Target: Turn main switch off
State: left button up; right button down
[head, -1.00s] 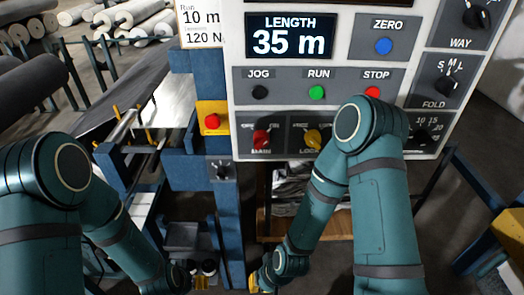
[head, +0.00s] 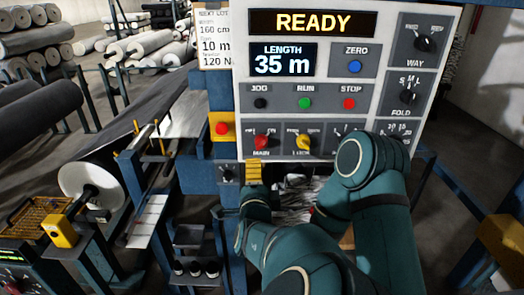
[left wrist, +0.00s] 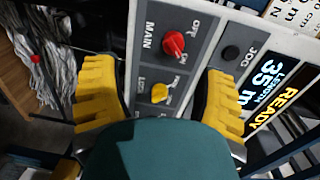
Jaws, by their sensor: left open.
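The main switch is a red rotary knob (head: 261,142) at the lower left of the grey control panel. In the left wrist view the red knob (left wrist: 174,44) sits beside the MAIN label, with OFF printed near it; I cannot tell its exact pointer direction. My left gripper (head: 253,169) is just below the knob in the head view. In the left wrist view the left gripper (left wrist: 161,72) has its yellow fingers wide apart, empty, with the knob showing between and beyond them. My right gripper is hidden behind my arms.
A yellow knob (head: 304,142) is right of the main switch. A red button on a yellow plate (head: 222,129) is to its left, with a small black knob (head: 227,174) below. The display (head: 312,23) reads READY. Fabric rolls (head: 130,50) lie behind on the left.

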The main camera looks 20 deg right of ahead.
aim_at(261, 146)
pick_arm(q)
jog(key=shift+m+t, duration=0.3)
jog(key=shift+m, duration=0.1)
jog(key=x, duration=0.4)
jog(key=d+r+x, duration=0.1)
jog(key=x, duration=0.4)
jog(key=d+r+x, duration=0.1)
jog(key=x, duration=0.3)
jog(key=shift+s+p, duration=0.1)
jog(key=shift+p, duration=0.2)
jog(key=shift+c, duration=0.2)
grip_shut()
